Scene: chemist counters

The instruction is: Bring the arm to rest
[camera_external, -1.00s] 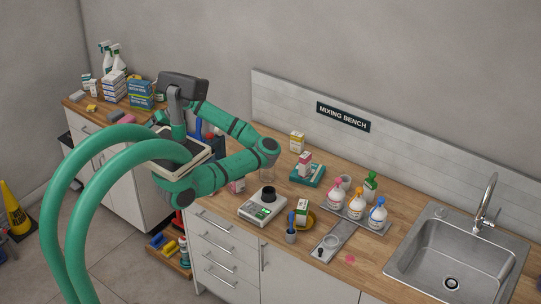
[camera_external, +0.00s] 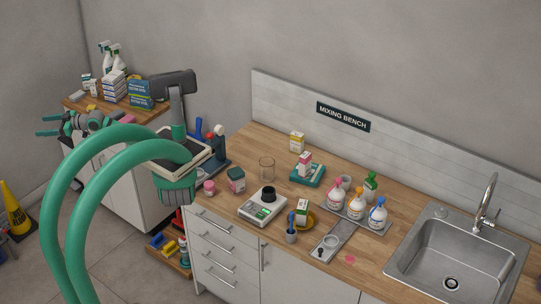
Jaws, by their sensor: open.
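My gripper (camera_external: 43,126) shows at the far left, in front of the left counter in this view. Its two green fingers point left and stand apart, with nothing between them. Its grey wrist lies just to the right of the fingers, and the arm behind it is partly hidden by my thick green hoses. The arm is clear of the mixing bench (camera_external: 245,147).
The left counter (camera_external: 152,120) holds spray bottles (camera_external: 104,55) and stacked boxes (camera_external: 114,88). A yellow wet-floor sign (camera_external: 14,208) stands at far left.

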